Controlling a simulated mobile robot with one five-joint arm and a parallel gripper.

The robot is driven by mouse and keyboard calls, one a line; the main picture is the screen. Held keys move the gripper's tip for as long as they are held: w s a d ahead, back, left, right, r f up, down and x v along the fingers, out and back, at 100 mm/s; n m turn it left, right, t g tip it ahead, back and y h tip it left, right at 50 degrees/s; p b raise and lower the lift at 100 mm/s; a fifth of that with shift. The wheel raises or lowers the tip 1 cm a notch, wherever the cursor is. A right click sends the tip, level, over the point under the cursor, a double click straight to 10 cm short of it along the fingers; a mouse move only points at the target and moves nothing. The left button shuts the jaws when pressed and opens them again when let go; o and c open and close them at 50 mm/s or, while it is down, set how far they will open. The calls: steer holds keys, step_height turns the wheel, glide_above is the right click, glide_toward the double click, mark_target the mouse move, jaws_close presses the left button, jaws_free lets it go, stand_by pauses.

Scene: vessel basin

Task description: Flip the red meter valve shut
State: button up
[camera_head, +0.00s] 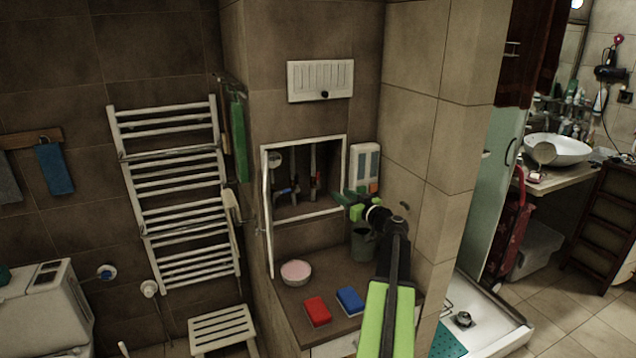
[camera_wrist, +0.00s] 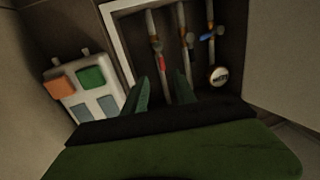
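The red meter valve (camera_wrist: 162,63) is a small red handle on a pipe inside the open wall cabinet, and it looks roughly in line with the pipe. It shows faintly in the head view (camera_head: 314,187). A blue valve handle (camera_wrist: 207,37) sits on another pipe; a round white meter (camera_wrist: 217,76) is beside it. My gripper (camera_wrist: 164,88) has green fingers apart with nothing between them. In the wrist view the red handle appears just beyond the gap between the fingertips. In the head view my gripper (camera_head: 346,202) is at the cabinet's lower right corner.
The cabinet door (camera_head: 267,215) stands open on the left. A white dispenser box (camera_head: 365,167) hangs close to the right of the opening. Below, a bowl (camera_head: 296,271), a red sponge (camera_head: 317,311) and a blue sponge (camera_head: 350,299) lie on the ledge.

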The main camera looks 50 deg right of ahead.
mark_target(318, 179)
steer(key=w, duration=0.4)
steer(key=w+d, duration=0.1)
steer(key=w, duration=0.3)
steer(key=w+d, duration=0.1)
steer(key=w, duration=0.3)
steer(key=shift+w+d, duration=0.2)
steer(key=shift+w, duration=0.2)
jaws_close()
